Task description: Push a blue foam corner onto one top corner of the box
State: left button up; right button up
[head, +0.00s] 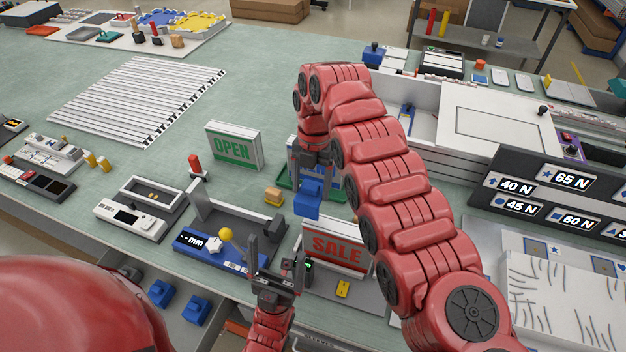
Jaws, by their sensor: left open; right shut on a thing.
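My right gripper (310,172) points down near the middle of the table and is shut on a blue foam corner (307,203), which hangs beneath it. Directly behind the foam is a green-edged lightbox (286,180), mostly hidden by the gripper and arm; I cannot tell whether the foam touches it. A white lightbox reading OPEN (234,148) stands upright to the left. A red-faced lightbox reading SALE (337,247) stands nearer. My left gripper (276,264) is open and empty, pointing up just left of the SALE box. Two blue foam corners (160,293) (195,312) lie at lower left.
A blue gauge marked mm (215,250) sits left of my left gripper. A small tan block (273,195) lies beside the held foam. A slatted white rack (140,98) lies at upper left. A dark force-label board (555,205) stands at right. Bare table shows around the OPEN box.

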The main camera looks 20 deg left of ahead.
jog(key=shift+s+r, duration=0.1)
jog(key=shift+p, duration=0.3)
jog(key=b, duration=0.5)
send_over(310, 221)
jog(key=shift+w+f, duration=0.2)
jog(key=shift+f, duration=1.7)
jog(key=shift+w+f, duration=0.15)
jog(key=shift+f, duration=1.75)
jog(key=shift+f+b, duration=0.8)
jog(key=shift+f, duration=0.25)
jog(key=shift+f+b, duration=0.2)
jog(key=shift+b, duration=0.2)
jog(key=o, duration=1.2)
